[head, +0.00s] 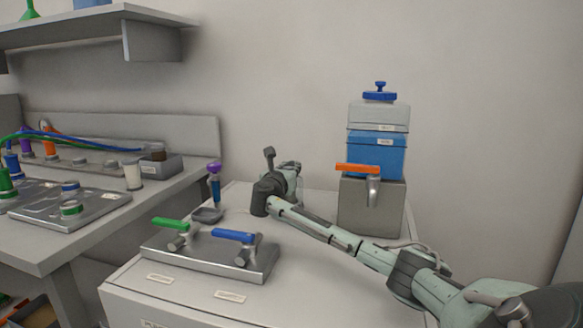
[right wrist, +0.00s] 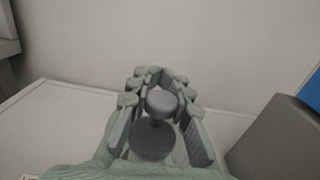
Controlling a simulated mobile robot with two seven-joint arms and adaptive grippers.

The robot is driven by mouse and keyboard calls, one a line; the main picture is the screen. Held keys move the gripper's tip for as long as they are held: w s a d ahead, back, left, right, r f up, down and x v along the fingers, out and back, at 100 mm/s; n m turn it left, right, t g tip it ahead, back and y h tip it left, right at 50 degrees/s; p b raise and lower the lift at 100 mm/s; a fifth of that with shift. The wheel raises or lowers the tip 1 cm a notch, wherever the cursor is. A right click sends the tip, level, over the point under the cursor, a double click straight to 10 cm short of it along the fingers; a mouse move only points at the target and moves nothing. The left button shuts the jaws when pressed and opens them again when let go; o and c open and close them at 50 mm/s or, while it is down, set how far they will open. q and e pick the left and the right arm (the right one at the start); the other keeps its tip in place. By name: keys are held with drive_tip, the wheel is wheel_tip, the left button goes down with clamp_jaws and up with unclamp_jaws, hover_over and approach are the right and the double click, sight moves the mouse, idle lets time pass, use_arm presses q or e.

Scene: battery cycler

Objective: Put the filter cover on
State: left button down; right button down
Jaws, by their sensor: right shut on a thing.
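My right gripper (head: 284,168) is over the back of the white cabinet top, left of the grey block. In the right wrist view its fingers (right wrist: 158,105) are shut around a grey knob on a short stem above a dark round disc. I take this piece to be the filter cover (right wrist: 161,101). In the head view I cannot make the cover out clearly against the gripper. I cannot tell whether the disc touches anything below it. My left gripper is not in view.
A grey block (head: 372,212) carries a blue and grey container (head: 377,150) with an orange-handled tap (head: 357,169). A metal plate with green and blue valve handles (head: 210,262) is at the front. A small dish (head: 207,215) lies behind it. A side bench (head: 50,240) stands left.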

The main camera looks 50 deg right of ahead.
idle(0.3)
drive_tip(key=c, duration=0.8)
unclamp_jaws()
drive_tip(key=shift+r, duration=3.5)
clamp_jaws()
